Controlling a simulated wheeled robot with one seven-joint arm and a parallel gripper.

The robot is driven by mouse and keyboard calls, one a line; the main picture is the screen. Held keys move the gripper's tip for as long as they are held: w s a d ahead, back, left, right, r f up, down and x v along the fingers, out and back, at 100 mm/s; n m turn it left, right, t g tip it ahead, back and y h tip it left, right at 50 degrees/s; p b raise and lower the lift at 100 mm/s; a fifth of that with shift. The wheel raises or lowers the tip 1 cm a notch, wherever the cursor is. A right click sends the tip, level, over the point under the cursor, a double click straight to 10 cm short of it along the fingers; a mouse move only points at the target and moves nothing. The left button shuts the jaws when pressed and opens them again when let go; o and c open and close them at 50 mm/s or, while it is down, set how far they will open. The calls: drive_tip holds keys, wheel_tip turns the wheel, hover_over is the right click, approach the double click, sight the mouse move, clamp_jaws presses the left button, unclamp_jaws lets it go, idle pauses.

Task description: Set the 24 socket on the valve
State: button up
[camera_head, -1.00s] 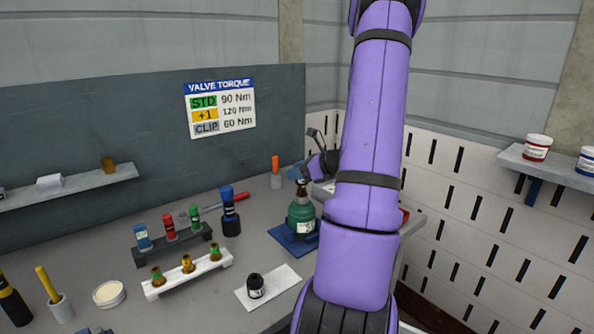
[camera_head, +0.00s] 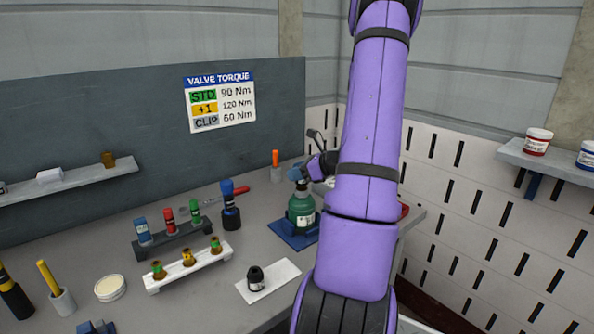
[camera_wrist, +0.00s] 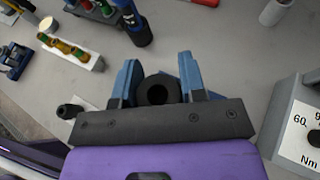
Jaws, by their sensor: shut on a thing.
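A green cylinder (camera_head: 301,212) stands upright on a blue base (camera_head: 283,236); its valve at the top is mostly covered by my gripper. My gripper (camera_head: 299,174) is at the cylinder's top. I cannot tell how far the socket sits over the valve. Another black socket (camera_head: 256,279) stands on a white mat (camera_head: 283,274); it also shows in the wrist view (camera_wrist: 69,110).
A white rack (camera_head: 212,264) holds several brass valves with coloured bands. Behind it, a dark rack (camera_head: 157,251) holds blue, red and green pieces. A blue-topped tool (camera_head: 230,212) stands left of the cylinder. A torque panel (camera_wrist: 305,130) is close at the right in the wrist view.

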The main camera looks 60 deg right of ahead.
drive_tip(key=shift+f, duration=0.7)
drive_tip(key=o, duration=1.1)
drive_tip(key=shift+r, duration=0.1)
drive_tip(key=shift+r, duration=2.9)
drive_tip(key=shift+a, duration=0.1)
